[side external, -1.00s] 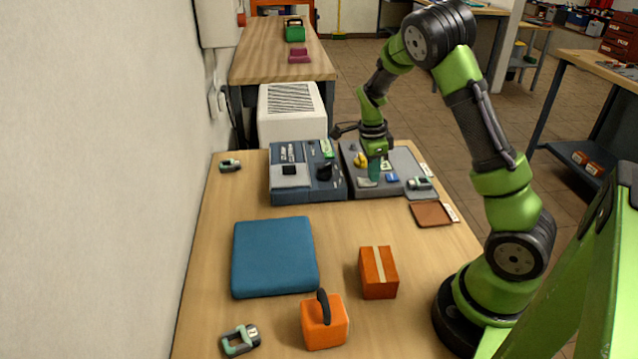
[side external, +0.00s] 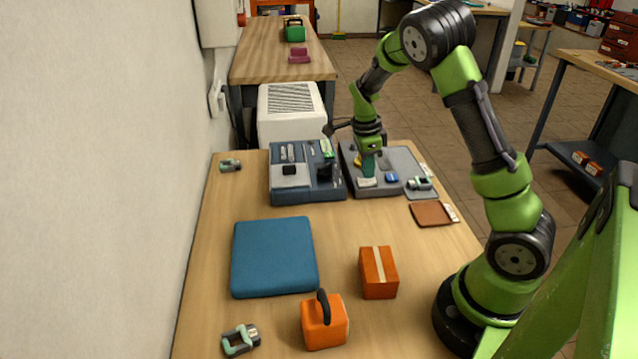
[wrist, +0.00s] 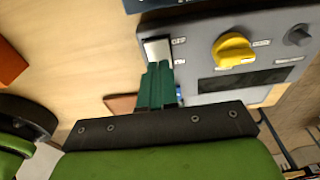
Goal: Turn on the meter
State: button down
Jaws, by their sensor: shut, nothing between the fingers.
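The grey meter-like unit (side external: 405,160) stands at the back right of the bench. In the wrist view its face (wrist: 215,25) carries a yellow knob (wrist: 232,50), a dark display window (wrist: 240,80) and a small dark knob (wrist: 298,35). A white switch (wrist: 158,50) is at the face's edge; it also shows in the side view (side external: 366,183). My gripper (side external: 368,174) is shut and empty, pointing down over the unit. Its green fingertips (wrist: 158,68) are right at the white switch; I cannot tell whether they touch it.
A dark blue device (side external: 330,190) stands close on the left. A blue mat (side external: 275,257), an orange box (side external: 378,272) and an orange handled block (side external: 325,325) are nearer the front.

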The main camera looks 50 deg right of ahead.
notch_tip(320, 180, up, 13)
jog(key=w+a, duration=0.1)
jog(key=shift+w+a, duration=0.1)
dwell(0.3)
jog(key=shift+s+d, duration=0.45)
jog(key=shift+d, duration=0.1)
send_near(360, 182)
jog(key=s+d+f, duration=0.1)
jog(key=f, duration=0.1)
jog(key=s+d+f, duration=0.1)
jog(key=f, duration=0.1)
jog(key=s+d+f, duration=0.1)
jog(key=f, duration=0.1)
jog(key=shift+d+f, duration=0.2)
jog(key=shift+f, duration=0.25)
